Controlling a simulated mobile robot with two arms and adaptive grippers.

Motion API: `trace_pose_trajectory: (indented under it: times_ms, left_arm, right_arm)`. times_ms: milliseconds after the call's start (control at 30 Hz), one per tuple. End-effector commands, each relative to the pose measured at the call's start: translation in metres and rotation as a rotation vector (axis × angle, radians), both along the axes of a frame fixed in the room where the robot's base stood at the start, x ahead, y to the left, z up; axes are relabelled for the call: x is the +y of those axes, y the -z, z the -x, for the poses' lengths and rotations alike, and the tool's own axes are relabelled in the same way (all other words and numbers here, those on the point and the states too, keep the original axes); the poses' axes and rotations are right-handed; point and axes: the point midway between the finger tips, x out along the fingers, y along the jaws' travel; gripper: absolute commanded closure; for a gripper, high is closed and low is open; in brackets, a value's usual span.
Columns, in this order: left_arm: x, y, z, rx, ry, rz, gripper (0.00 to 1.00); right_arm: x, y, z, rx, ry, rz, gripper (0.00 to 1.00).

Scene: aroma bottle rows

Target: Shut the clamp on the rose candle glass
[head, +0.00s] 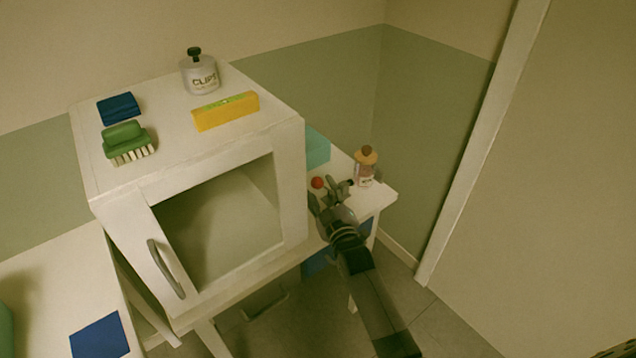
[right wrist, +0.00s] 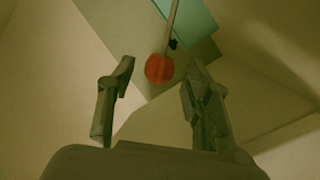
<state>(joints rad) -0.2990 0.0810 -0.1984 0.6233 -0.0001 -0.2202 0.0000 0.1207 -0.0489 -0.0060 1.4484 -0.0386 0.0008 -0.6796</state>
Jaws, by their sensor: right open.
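A small pinkish glass (head: 363,176) with a tan cap stands upright near the right end of the white side table; I take it for the rose candle glass, though its label is too small to read. My right gripper (head: 332,192) is just left of it, apart from it. The right wrist view shows this gripper (right wrist: 158,85) with its fingers spread and nothing between them. A red ball (head: 317,183) lies just beyond the fingers; it also shows in the right wrist view (right wrist: 159,68), with a thin grey rod behind it. I cannot make out the glass there.
A white cabinet (head: 295,180) with an open front stands left of my gripper. On top are a clips jar (head: 201,77), a yellow box (head: 226,111), a green brush (head: 126,140) and a blue cloth (head: 119,108). A teal box (head: 317,149) stands behind the red ball.

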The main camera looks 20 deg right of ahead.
Motion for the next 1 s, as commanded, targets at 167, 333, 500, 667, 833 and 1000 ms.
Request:
trace_pose_trajectory:
  times_ms: [167,333,500,667,833,1000]
  left_arm:
    - [-0.003,0.0,0.0,0.0,-0.001,0.003,0.6]
    - [-0.003,0.0,0.0,0.0,0.0,0.003,0.6]
    - [-0.003,0.0,0.001,0.002,0.0,0.003,0.6]
    - [-0.003,0.0,0.002,0.003,0.001,0.002,0.6]
    - [-0.003,0.0,0.002,0.004,0.001,0.003,0.6]
    - [-0.002,0.0,0.002,0.004,0.002,0.003,0.6]
  right_arm:
    - [0.0,0.0,-0.022,-0.001,0.0,0.0,0.54]
    - [0.0,0.0,-0.03,0.0,0.0,0.0,0.54]
    - [0.001,0.0,-0.03,0.0,0.0,0.0,0.54]
    - [0.001,0.0,-0.03,0.0,0.0,0.0,0.58]
    - [0.001,0.0,-0.03,0.0,0.0,0.0,0.7]
    - [0.001,0.0,-0.03,0.0,0.0,0.0,0.81]
